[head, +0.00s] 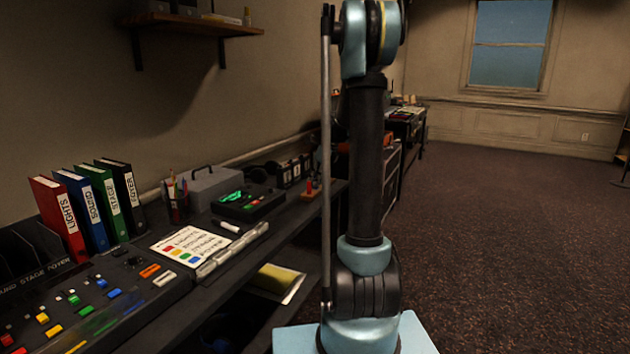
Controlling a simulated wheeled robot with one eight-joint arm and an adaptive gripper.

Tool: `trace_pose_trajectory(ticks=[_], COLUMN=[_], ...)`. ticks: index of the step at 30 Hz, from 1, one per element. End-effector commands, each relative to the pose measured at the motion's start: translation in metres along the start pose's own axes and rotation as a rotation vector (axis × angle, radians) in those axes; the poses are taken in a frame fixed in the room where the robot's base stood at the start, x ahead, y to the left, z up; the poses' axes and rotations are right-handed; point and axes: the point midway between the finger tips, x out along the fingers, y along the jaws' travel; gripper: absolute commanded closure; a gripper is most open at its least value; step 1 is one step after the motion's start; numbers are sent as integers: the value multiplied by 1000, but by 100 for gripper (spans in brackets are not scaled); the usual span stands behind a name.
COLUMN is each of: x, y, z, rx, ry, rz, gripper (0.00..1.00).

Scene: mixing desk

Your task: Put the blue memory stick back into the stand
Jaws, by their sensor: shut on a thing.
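My gripper is not in view; my arm rises through the middle of the picture and its upper end leaves the top edge. I cannot make out the blue memory stick anywhere. A small reddish-brown stand (311,190) with red upright pieces sits near the back right part of the desk, just left of my arm. It is too small to tell whether it is the memory stick stand or whether it has a free slot.
Carpet (500,230) at right is clear.

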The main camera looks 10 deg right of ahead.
Motion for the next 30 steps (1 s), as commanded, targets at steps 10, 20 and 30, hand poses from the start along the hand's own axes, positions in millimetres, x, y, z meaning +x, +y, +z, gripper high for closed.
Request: trace_pose_trajectory(ticks=[10, 20, 30], x=[3, 3, -22], y=[0, 0, 0], z=[-1, -1, -2], rx=[0, 0, 2], ry=[0, 0, 0], rz=[0, 0, 0], gripper=[87, 70, 70])
